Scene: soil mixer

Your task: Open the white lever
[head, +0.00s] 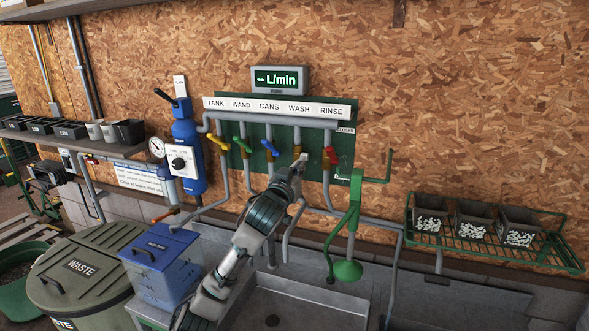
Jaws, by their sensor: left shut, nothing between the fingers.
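The white lever (303,157) is on the pipe under the WASH label, between the blue lever (270,148) and the red lever (331,155). It is small here and partly hidden by my left gripper, so its exact angle is hard to tell. My left gripper (297,168) is shut and empty, with its tips at or just below the white lever. I cannot tell whether they touch it. My right gripper is not in view.
Yellow (219,141) and green (242,145) levers sit further left on the same green panel. A green shower-like fixture (349,230) stands close to the right. A sink (300,300) lies below. A blue box (160,262) and waste bin (82,272) stand at left.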

